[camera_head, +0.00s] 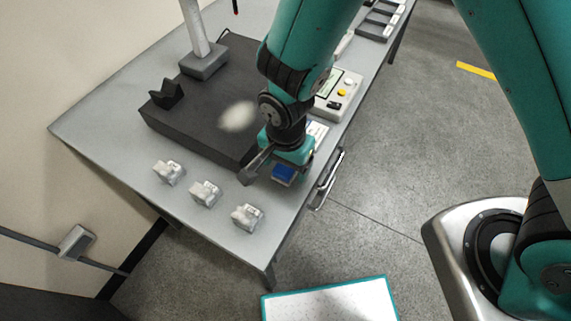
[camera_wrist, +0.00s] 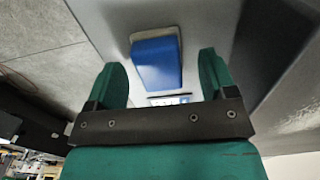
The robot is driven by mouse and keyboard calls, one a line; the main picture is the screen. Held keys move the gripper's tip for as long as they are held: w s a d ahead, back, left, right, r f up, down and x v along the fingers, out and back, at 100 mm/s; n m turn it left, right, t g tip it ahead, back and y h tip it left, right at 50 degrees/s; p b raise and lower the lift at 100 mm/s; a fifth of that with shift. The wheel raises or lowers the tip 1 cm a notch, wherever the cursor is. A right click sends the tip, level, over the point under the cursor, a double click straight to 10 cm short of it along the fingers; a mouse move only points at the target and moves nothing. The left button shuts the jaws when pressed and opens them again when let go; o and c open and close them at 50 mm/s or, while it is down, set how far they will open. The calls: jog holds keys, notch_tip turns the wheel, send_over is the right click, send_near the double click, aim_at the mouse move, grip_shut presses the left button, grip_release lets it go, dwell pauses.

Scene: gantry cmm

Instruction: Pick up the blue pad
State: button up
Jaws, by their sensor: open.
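The blue pad (camera_wrist: 156,62) lies on the grey table, a small blue block with a paler grey-blue edge at one end. In the wrist view it shows between and beyond the two green fingers of my gripper (camera_wrist: 165,78), which is open and empty. In the head view the blue pad (camera_head: 284,173) shows just below my gripper (camera_head: 268,172), near the table's right edge, partly covered by it. I cannot tell the exact height of the fingers above the table.
A dark granite block (camera_head: 190,120) with a black V-shaped piece (camera_head: 167,95) is left of my gripper. Several pale clamps (camera_head: 206,192) stand along the table's near end. A control box (camera_head: 338,95) stands beyond. A metal handle (camera_head: 330,180) sticks out at the table's right edge.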

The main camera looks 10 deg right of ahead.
jog(key=shift+f, duration=0.55)
jog(key=c, duration=1)
jog(key=shift+r, duration=0.15)
notch_tip(320, 180, up, 20)
jog(key=shift+b, duration=0.35)
